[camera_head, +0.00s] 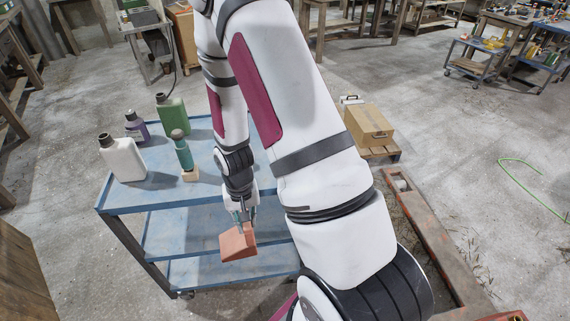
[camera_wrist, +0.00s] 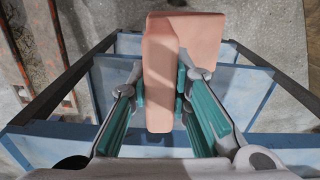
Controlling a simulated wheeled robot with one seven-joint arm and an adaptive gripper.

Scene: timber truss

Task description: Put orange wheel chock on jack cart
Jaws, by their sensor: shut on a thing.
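The orange wheel chock (camera_head: 238,243) is a salmon-orange wedge. My gripper (camera_head: 243,217) points down and is shut on it, with the chock hanging below the fingers. In the wrist view the chock (camera_wrist: 158,82) sits between the teal-padded fingers of my gripper (camera_wrist: 166,80), and its wider part extends past the fingertips. A blue cart (camera_head: 150,203) with several shelves stands behind the chock; it may be the jack cart. In the head view the chock overlaps the cart's near side, below the top shelf's front edge. Whether it touches the cart cannot be told.
On the cart's top are a white bottle (camera_head: 123,158), a purple bottle (camera_head: 137,128), a green bottle (camera_head: 172,115) and a teal item (camera_head: 184,152) by a small wooden block (camera_head: 190,174). A cardboard box (camera_head: 369,125) and an orange-brown floor frame (camera_head: 432,235) lie right.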

